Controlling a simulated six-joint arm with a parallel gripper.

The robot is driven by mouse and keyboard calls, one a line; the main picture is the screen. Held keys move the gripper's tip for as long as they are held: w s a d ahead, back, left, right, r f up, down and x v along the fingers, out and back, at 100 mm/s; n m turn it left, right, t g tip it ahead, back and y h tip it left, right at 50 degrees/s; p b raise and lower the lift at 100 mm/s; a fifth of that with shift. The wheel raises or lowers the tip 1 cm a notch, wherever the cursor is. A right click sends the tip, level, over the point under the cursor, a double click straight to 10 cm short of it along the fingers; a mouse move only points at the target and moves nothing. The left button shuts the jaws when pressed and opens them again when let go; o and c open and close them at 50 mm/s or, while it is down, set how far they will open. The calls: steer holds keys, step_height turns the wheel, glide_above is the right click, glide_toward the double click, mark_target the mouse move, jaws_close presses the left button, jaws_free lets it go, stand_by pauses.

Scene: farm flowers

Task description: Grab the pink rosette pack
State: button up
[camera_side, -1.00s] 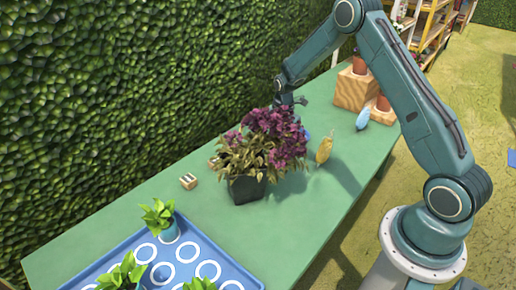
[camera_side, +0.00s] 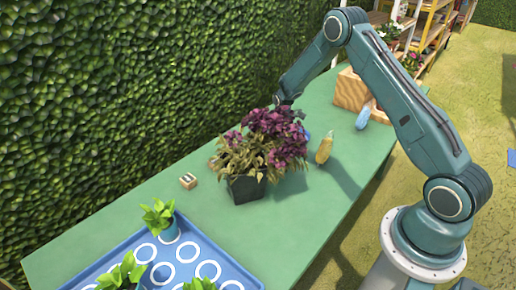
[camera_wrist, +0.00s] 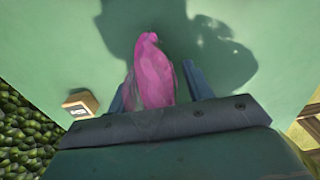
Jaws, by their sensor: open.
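The pink rosette pack (camera_wrist: 152,68) is upright in the picture in the wrist view, between the two fingers of my gripper (camera_wrist: 158,80). The fingers are open, one on each side of it. The left finger looks close to the pack; I cannot tell whether it touches. The lower end of the pack is hidden by the gripper body. In the side view my wrist (camera_side: 281,98) reaches down behind the purple-flowered plant (camera_side: 268,140), which hides the fingers and the pack.
The plant's dark pot stands mid-table. A yellow pack (camera_side: 324,149) and a blue pack (camera_side: 362,117) stand to its right. A small wooden block (camera_side: 188,181) lies left; one shows in the wrist view (camera_wrist: 80,104). A blue tray (camera_side: 238,268) is at the front.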

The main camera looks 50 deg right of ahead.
steer(key=shift+c, duration=0.4)
steer(key=c, duration=1)
steer(key=shift+r, duration=0.1)
step_height(320, 180, up, 20)
steer(key=shift+f, duration=0.1)
